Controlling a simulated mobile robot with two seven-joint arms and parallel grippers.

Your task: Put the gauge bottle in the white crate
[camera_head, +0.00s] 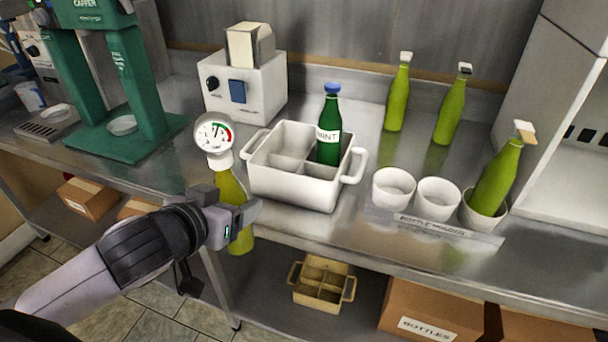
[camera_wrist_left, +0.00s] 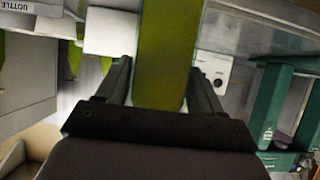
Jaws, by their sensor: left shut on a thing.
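The gauge bottle (camera_head: 232,187) is yellow-green with a round white dial gauge on top. My left gripper (camera_head: 240,207) is shut on its body and holds it upright in front of the counter's front edge, left of the crate. In the left wrist view the bottle (camera_wrist_left: 166,60) stands between the two fingers (camera_wrist_left: 160,85). The white crate (camera_head: 290,184) stands on the counter with dividers and a handle at each end. A dark green MINT bottle (camera_head: 328,128) with a blue cap stands in a right-hand compartment at the back; the other compartments that show look empty. My right gripper is not in view.
Two green bottles (camera_head: 397,98) stand at the back right. A white bottle holder (camera_head: 437,198) has three cups, the right one with a tilted green bottle (camera_head: 495,178). A white machine (camera_head: 243,88) stands behind the crate. A beige crate (camera_head: 321,283) and boxes (camera_head: 433,313) sit below.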

